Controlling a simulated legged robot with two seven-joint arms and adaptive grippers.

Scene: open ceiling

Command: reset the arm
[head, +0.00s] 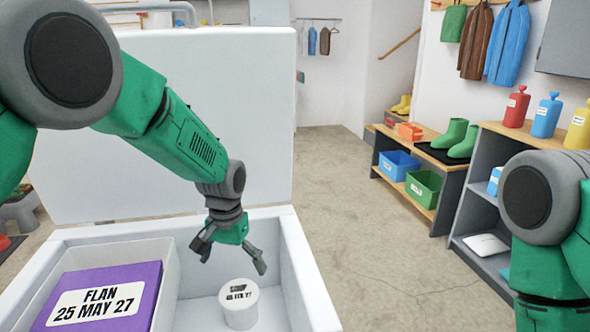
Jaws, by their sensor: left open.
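My left gripper (232,258) is open and empty, pointing down inside an open white chest (303,280). A white round tub (240,305) with a "SOUP" label on its lid stands on the chest floor, just below the fingertips. The fingers appear apart from it. My left arm comes in from the upper left, over the chest. My right arm shows at the right edge, but its gripper is out of view.
A white bin (168,275) in the chest holds a purple box (140,282) labelled "FLAN 25 MAY 27". The chest's raised lid (100,170) stands behind. A bench (440,190) with green boots (455,138) and a shelf unit (478,205) stand right. The concrete floor between is clear.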

